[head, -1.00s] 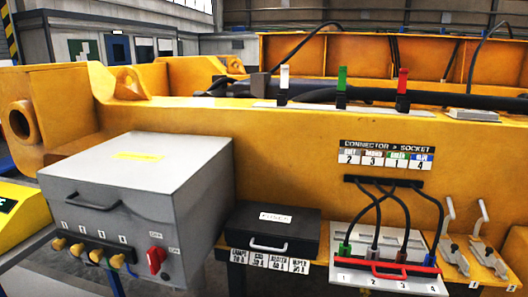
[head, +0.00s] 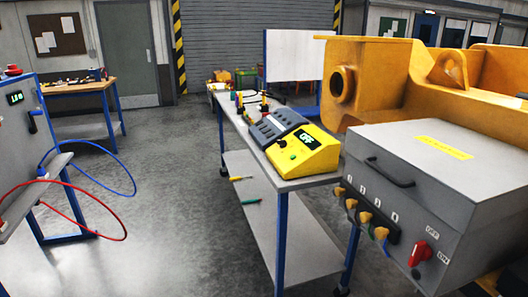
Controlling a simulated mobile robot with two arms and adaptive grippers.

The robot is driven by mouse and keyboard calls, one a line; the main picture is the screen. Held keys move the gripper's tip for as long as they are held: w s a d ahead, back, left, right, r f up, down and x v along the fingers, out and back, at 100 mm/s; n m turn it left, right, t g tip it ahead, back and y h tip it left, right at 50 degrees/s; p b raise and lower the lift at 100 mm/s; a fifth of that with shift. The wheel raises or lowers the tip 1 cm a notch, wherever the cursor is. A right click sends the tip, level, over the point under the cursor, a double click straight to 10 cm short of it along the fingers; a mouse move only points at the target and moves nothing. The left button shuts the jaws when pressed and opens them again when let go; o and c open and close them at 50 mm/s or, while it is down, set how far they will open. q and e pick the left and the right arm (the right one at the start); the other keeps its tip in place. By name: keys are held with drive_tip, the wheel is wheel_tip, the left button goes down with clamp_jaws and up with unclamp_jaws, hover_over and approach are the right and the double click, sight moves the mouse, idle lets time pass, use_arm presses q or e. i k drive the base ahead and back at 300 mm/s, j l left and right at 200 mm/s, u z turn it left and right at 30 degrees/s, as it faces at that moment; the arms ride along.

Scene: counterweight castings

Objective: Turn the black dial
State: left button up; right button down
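A yellow device (head: 318,160) with a dark display reading what looks like "OFF" sits on a grey-topped bench in the head view. A small green knob (head: 282,143) is on its front, and a small dark round part (head: 293,157) lies beside it. It may be the black dial, but it is too small to be sure. Neither of my grippers is in view.
A grey box (head: 440,165) with a red switch (head: 420,253) stands at right before the yellow casting (head: 400,75). A blue-edged panel (head: 25,140) with red and blue cables is at left. Open floor (head: 170,210) lies between panel and bench.

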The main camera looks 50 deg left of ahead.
sight(282, 143)
drive_tip(key=u, duration=1.25)
drive_tip(key=z, duration=0.4)
drive_tip(key=i+j, duration=0.05)
